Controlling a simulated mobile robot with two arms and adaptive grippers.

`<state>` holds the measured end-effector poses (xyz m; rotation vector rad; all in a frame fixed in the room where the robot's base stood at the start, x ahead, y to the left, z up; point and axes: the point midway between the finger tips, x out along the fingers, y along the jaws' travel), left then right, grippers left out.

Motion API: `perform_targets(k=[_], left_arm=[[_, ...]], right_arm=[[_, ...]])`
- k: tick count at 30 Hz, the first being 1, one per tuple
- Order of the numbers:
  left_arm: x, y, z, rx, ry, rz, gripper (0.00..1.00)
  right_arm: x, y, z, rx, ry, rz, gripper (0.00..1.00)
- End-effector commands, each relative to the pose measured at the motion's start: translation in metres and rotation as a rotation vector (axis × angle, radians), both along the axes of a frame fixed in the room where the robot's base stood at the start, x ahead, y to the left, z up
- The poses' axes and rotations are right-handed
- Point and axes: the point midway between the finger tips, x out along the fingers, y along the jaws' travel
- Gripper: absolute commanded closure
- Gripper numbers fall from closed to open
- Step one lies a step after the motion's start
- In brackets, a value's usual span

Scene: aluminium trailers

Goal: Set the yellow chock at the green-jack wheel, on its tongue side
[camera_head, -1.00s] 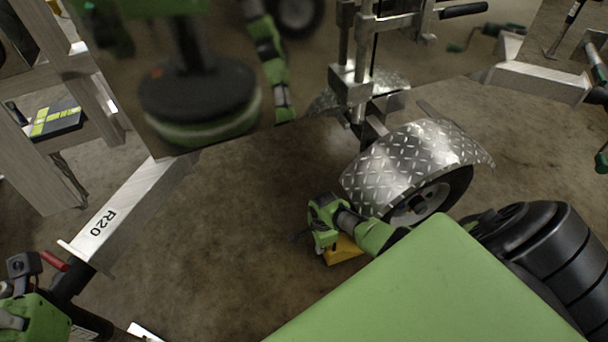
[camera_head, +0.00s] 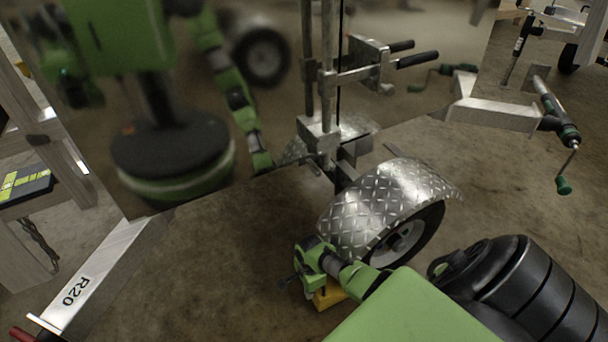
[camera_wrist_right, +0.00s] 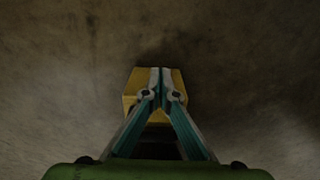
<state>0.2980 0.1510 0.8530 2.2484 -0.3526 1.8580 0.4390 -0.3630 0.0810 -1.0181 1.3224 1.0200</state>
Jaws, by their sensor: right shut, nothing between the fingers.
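The yellow chock (camera_head: 329,296) is on the concrete floor, near the lower left of a wheel (camera_head: 408,240) under a diamond-plate fender (camera_head: 378,205). Whether chock and tyre touch is hidden by my right arm. My right gripper (camera_head: 302,280) is low over the chock. In the right wrist view my right gripper (camera_wrist_right: 160,72) is shut, its fingertips together above the yellow chock (camera_wrist_right: 134,88), with nothing between them. A jack with a green handle (camera_head: 564,186) stands on a tongue at the right. My left gripper is not seen.
A metal beam marked R20 (camera_head: 95,270) crosses the lower left. A mast with black-gripped handles (camera_head: 415,60) rises behind the fender. A black ribbed cylinder (camera_head: 530,290) fills the lower right. Floor left of the chock is clear.

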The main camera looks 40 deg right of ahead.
Motion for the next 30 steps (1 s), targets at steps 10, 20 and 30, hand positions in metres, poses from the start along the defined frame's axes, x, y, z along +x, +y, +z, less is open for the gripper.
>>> perform_targets(k=[10,20,30], left_arm=[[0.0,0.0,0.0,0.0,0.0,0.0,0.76],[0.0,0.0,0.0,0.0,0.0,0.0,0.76],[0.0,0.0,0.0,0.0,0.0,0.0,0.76]], right_arm=[[0.002,0.001,0.047,0.0,-0.006,0.003,1.0],[0.003,0.002,0.093,0.002,-0.007,0.002,1.0],[0.002,0.002,0.105,0.002,-0.005,0.002,1.0]])
